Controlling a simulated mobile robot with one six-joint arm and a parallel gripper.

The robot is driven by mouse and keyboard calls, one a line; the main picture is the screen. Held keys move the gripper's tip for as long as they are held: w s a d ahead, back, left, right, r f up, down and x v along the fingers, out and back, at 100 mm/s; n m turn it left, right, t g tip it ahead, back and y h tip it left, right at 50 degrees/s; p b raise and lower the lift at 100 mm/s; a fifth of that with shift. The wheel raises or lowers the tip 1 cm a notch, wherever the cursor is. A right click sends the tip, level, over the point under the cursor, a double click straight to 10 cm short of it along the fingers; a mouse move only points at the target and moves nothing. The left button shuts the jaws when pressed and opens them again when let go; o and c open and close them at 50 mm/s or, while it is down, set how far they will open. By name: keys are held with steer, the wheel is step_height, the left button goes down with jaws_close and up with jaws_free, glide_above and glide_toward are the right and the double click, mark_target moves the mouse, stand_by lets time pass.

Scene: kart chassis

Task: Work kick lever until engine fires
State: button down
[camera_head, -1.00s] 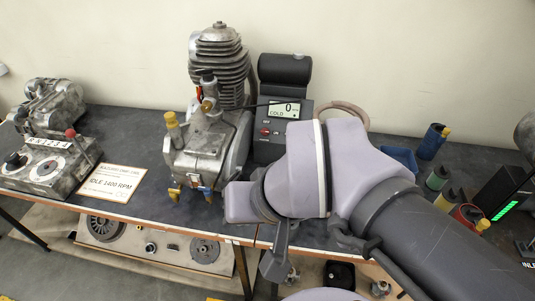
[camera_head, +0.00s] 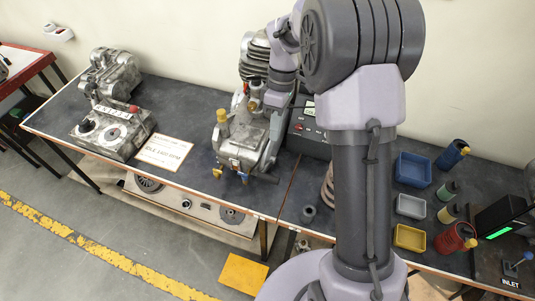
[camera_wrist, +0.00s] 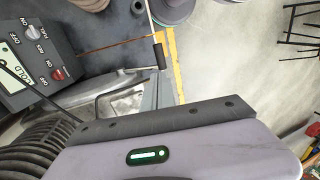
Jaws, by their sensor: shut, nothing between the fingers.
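The grey metal engine (camera_head: 243,140) stands on the bench with its finned cylinder at the back. The kick lever, ending in a black rubber pedal (camera_head: 265,178), sticks out to the right at the engine's front. In the wrist view the pedal (camera_wrist: 160,56) is across from my gripper's dark edge (camera_wrist: 155,121), with a visible space between them. My gripper (camera_head: 276,125) reaches down along the engine's right side, shut and empty; its fingertips are hard to make out. My arm hides part of the cylinder and the meter box (camera_head: 309,135), which reads COLD in the wrist view.
An idle-1400-RPM card (camera_head: 164,152) and a switch-box casting (camera_head: 110,132) lie to the left. Blue (camera_head: 413,170), grey and yellow trays and several bottles stand to the right. A coiled hose end (camera_head: 327,185) is close to my arm.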

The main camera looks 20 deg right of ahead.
mark_target(269, 176)
steer(key=shift+f, duration=0.1)
steer(key=b+x, duration=0.4)
steer(key=x, duration=1)
